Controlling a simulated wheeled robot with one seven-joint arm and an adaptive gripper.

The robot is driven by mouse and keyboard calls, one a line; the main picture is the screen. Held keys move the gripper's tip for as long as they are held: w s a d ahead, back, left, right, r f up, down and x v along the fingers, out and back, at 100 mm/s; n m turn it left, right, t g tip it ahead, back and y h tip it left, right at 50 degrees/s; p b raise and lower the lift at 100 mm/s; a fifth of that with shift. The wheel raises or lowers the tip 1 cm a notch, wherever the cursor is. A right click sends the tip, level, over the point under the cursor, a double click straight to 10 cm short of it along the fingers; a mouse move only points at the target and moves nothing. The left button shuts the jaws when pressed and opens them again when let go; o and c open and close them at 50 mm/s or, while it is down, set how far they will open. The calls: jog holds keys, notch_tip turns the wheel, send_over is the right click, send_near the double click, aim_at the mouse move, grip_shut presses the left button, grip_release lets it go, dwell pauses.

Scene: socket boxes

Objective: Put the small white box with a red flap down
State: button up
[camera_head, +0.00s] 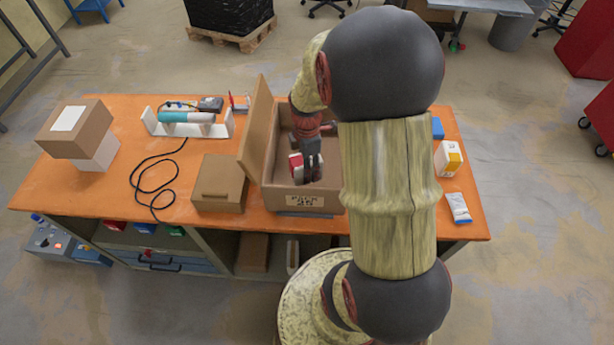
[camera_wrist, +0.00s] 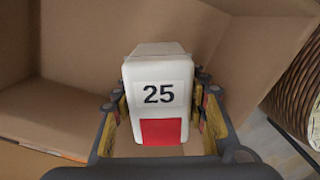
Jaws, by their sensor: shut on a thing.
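The small white box with a red flap (camera_wrist: 157,95) fills the middle of the wrist view, with "25" printed on it and red at its lower end. My gripper (camera_wrist: 160,112) is shut on it, one finger on each side. In the head view the box (camera_head: 296,166) shows as a small white and red patch beside my gripper (camera_head: 308,165). Both are over or within the open cardboard box (camera_head: 304,201), which has a label reading 25 on its front. I cannot tell whether the white box touches the cardboard floor.
The cardboard box stands on an orange table (camera_head: 250,224), its raised flap (camera_head: 258,127) on the left. A closed brown box (camera_head: 220,184) stands left of it. A white rack (camera_head: 190,128) with a teal tool and a black cable lie further left.

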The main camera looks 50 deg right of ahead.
jog(key=shift+f+b, duration=0.45)
jog(key=shift+f, duration=2.2)
jog(key=o, duration=1.5)
jog(key=shift+f, duration=0.15)
jog(key=shift+c, duration=0.2)
jog(key=shift+o, duration=0.5)
